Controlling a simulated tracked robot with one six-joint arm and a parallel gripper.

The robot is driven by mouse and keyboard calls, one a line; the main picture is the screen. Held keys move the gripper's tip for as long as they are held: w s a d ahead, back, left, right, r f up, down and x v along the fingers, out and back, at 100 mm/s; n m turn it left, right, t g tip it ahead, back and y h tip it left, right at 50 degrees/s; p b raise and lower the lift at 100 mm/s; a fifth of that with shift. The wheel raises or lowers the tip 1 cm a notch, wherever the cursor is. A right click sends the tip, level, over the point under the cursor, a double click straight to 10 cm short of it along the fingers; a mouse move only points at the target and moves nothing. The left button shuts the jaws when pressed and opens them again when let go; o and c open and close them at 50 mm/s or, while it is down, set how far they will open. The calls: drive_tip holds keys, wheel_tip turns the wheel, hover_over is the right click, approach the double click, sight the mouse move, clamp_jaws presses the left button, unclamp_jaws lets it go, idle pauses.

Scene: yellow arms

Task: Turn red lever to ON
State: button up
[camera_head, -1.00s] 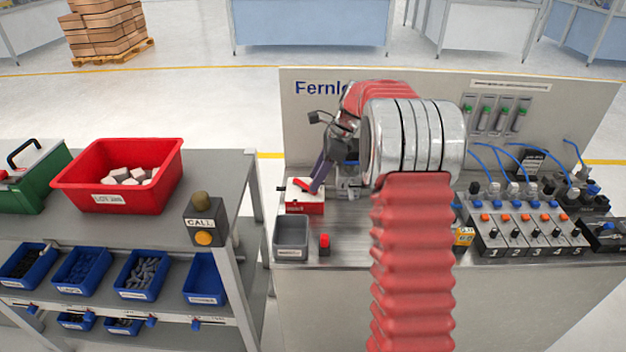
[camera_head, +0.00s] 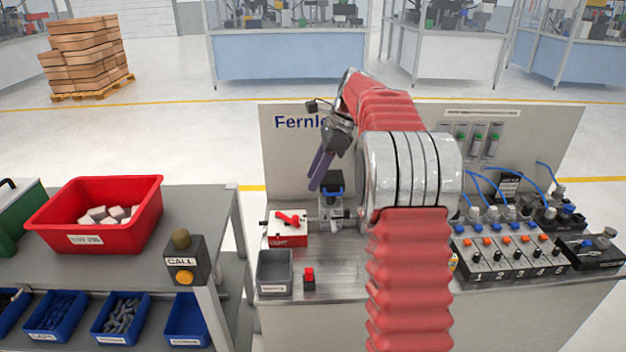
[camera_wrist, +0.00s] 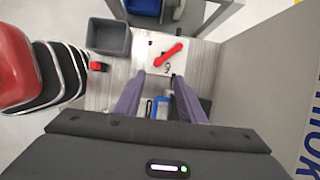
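The red lever (camera_head: 290,217) sits on top of a small red-and-white box (camera_head: 287,239) at the left of the bench. In the wrist view the lever (camera_wrist: 168,54) lies slantwise across the box's pale top. Any ON or OFF marking is too small to read. My gripper (camera_head: 317,187) hangs above and to the right of the lever, apart from it, with its purple fingers pointing down.
A grey bin (camera_head: 274,272) and a small red button block (camera_head: 309,278) stand in front of the lever box. A blue-topped fixture (camera_head: 332,191) stands to its right. A row of numbered valves (camera_head: 507,252) is at the right. A back panel (camera_head: 283,160) rises behind the bench.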

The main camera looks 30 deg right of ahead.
drive_tip(key=shift+c, duration=0.4)
drive_tip(key=shift+a, duration=0.1)
drive_tip(key=shift+c, duration=0.9)
drive_tip(key=shift+s+a+r, duration=0.15)
drive_tip(key=shift+a+r, duration=0.05)
drive_tip(key=shift+a, duration=0.05)
drive_tip(key=shift+c, duration=0.6)
drive_tip(key=s+a+r+n, duration=0.1)
drive_tip(key=s+a+n, duration=0.1)
drive_tip(key=s+a+r+n+h, duration=0.1)
drive_tip(key=s+a+r, duration=0.1)
drive_tip(key=a, duration=0.1)
drive_tip(key=s+a+r+n, duration=0.1)
drive_tip(key=s+a+n, duration=0.1)
drive_tip(key=shift+s+a+r+n+h, duration=0.3)
drive_tip(key=shift+s+r, duration=0.05)
clamp_jaws()
drive_tip(key=s+a+n+t+h, duration=0.1)
drive_tip(key=s+a+n, duration=0.4)
drive_tip(key=s, duration=0.4)
drive_tip(key=s+a+n+t+h, duration=0.1)
drive_tip(key=s+a+n, duration=0.4)
drive_tip(key=s, duration=0.3)
drive_tip(key=s+a+f+n+t, duration=0.1)
drive_tip(key=s+a+f+n, duration=0.1)
drive_tip(key=s+f+n, duration=0.4)
drive_tip(key=s+n, duration=0.1)
drive_tip(key=s, duration=0.2)
drive_tip(key=shift+s+t+h, duration=0.3)
drive_tip(key=shift+s, duration=0.05)
